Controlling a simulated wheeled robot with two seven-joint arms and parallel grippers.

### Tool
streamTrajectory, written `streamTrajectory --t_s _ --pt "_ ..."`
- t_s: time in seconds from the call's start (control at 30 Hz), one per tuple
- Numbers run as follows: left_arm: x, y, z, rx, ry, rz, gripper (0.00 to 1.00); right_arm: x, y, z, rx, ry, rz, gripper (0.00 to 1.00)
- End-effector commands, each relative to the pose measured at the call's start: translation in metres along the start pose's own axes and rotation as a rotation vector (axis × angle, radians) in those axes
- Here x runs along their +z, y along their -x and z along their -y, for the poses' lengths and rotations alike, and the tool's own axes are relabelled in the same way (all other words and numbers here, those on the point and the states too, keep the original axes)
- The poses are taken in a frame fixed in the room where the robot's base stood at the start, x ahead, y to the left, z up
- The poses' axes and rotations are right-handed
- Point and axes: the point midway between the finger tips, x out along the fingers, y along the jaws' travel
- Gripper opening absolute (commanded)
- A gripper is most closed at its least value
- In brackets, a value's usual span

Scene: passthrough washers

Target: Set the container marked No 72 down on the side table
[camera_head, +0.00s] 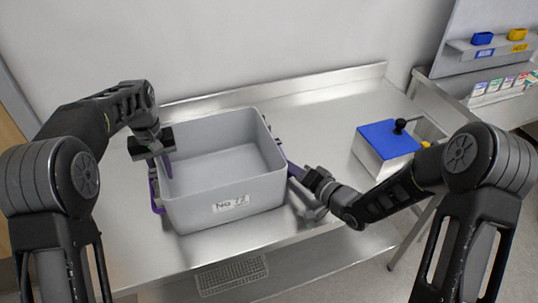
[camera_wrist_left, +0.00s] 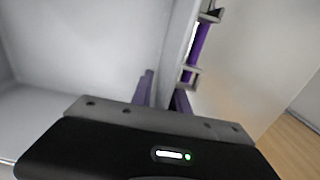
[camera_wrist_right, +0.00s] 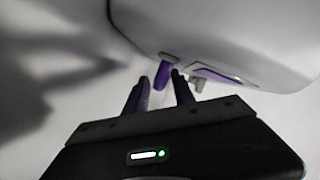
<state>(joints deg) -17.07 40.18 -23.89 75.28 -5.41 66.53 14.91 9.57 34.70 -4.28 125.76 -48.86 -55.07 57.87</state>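The grey open container (camera_head: 215,208), with a handwritten label reading about "No 72", stands upright and empty on the steel table (camera_head: 330,105). My left gripper (camera_head: 165,165) is at its left wall. In the left wrist view the fingers (camera_wrist_left: 162,92) straddle that wall, one inside and one outside, near a purple handle (camera_wrist_left: 202,42); they look spread. My right gripper (camera_head: 296,172) is beside the container's right wall. In the right wrist view its fingers (camera_wrist_right: 160,88) are apart, close to a purple handle (camera_wrist_right: 163,72); contact cannot be told.
A white box with a blue lid (camera_head: 390,135) and a black knob stands to the right on the table. Another metal surface (camera_head: 440,92) lies beyond it, by a shelf with blue (camera_head: 482,38) and yellow (camera_head: 517,34) bins. A wire basket (camera_head: 232,275) sits below.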

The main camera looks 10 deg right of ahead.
Motion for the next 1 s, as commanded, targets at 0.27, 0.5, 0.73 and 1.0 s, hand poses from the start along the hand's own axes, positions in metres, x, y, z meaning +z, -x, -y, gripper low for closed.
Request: streamTrajectory --t_s 0.27,0.5,0.73,1.0 --pt "0.000 0.000 -0.001 0.001 -0.001 0.001 0.25 0.001 0.000 0.001 -0.002 0.000 0.001 0.35" --pt "-0.001 0.018 -0.001 0.002 -0.001 -0.002 0.25 0.001 0.000 0.001 -0.003 0.001 0.001 0.35" --pt "-0.001 0.055 -0.001 0.002 -0.001 -0.003 0.25 0.001 -0.001 0.001 -0.003 0.001 0.001 0.35" --pt "0.000 0.075 -0.001 0.000 -0.001 0.000 0.25 0.001 -0.001 0.001 -0.003 0.001 0.001 0.35"
